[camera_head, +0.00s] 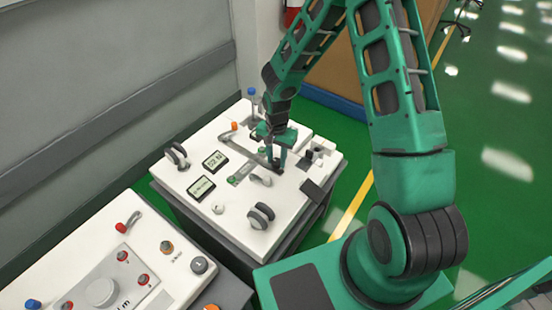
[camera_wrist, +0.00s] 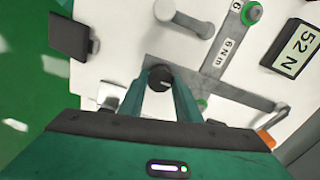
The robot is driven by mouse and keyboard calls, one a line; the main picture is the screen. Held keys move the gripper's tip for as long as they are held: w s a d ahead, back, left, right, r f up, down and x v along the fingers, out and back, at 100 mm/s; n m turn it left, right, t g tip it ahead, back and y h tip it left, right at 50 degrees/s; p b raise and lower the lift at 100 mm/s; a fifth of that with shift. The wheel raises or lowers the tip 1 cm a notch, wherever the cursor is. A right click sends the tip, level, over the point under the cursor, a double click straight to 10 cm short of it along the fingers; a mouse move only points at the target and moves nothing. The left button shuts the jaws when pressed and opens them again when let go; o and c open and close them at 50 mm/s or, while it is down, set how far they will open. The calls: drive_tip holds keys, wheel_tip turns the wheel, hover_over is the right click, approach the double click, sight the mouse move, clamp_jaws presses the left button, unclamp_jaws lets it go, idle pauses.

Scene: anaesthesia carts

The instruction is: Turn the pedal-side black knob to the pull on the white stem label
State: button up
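The black knob (camera_wrist: 159,78) sits on a grey strip of the cart top in the wrist view, on the same side as a flat black pedal (camera_wrist: 70,37). The pedal also shows in the head view (camera_head: 313,190). My gripper (camera_wrist: 160,84) points down at the knob, one green finger on each side, with no clear gap to it.
The cart top (camera_head: 205,150) carries displays (camera_head: 215,160), a dark grey round handle (camera_head: 261,215) and an orange-tipped lever (camera_head: 234,126). A second cart (camera_head: 165,285) is at front left. Green floor lies right of the carts.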

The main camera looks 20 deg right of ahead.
sight(276, 160)
drive_tip(key=shift+a+n, duration=0.1)
drive_tip(key=shift+n, duration=0.2)
drive_tip(key=shift+c, duration=0.2)
drive_tip(key=n, duration=0.5)
drive_tip(key=shift+w+n, duration=0.1)
drive_tip(key=shift+n, duration=0.2)
drive_tip(key=n, duration=0.5)
drive_tip(key=shift+n, duration=0.3)
drive_tip(key=o, duration=1.1)
drive_tip(key=shift+c, duration=0.2)
drive_tip(key=shift+r, duration=0.1)
wheel_tip(276, 160, up, 11)
drive_tip(key=shift+f, duration=0.2)
